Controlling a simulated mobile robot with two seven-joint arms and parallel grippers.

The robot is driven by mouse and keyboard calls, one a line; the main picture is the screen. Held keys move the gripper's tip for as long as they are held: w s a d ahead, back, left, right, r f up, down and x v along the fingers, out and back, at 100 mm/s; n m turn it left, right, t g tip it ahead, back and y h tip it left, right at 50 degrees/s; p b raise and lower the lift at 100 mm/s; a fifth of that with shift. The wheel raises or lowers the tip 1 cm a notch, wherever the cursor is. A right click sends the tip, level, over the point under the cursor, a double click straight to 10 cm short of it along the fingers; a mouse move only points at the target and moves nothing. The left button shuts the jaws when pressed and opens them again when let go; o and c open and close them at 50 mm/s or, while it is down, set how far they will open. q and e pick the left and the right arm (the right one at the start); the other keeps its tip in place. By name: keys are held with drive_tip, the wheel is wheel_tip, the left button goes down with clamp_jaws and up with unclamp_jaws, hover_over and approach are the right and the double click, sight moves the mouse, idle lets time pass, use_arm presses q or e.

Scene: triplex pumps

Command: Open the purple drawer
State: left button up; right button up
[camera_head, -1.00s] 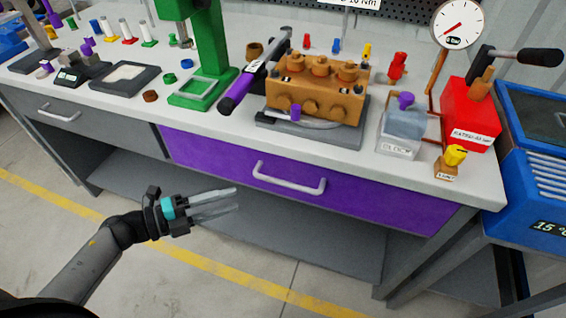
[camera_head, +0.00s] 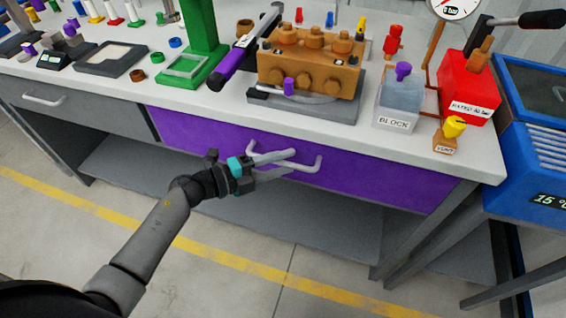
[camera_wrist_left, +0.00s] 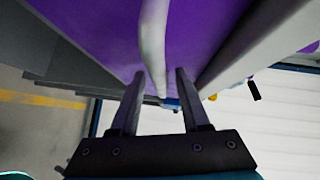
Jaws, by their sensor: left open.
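The purple drawer (camera_head: 370,185) sits under the bench top on the right, and its front looks shut, in line with the bench. Its pale bar handle (camera_head: 317,164) is partly hidden by my left gripper (camera_head: 291,162). In the left wrist view the handle (camera_wrist_left: 153,40) runs lengthwise between the two fingers of the open left gripper (camera_wrist_left: 157,72). The fingers lie on either side of the bar, with gaps visible; I cannot tell how deep the bar sits between them. The purple drawer front (camera_wrist_left: 95,30) fills the upper part of that view. My right gripper is not shown.
A grey drawer (camera_head: 70,110) is to the left. The white bench top (camera_head: 215,110) above carries an orange pump block (camera_head: 310,70), a green press (camera_head: 200,35) and a red unit (camera_head: 468,90). A lower shelf (camera_head: 140,175) and bench legs are below; the floor in front is clear.

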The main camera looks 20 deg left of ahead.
use_arm(q)
drive_tip(key=shift+w+d, duration=0.1)
drive_tip(key=shift+d, duration=0.05)
clamp_jaws()
idle(0.4)
idle(1.0)
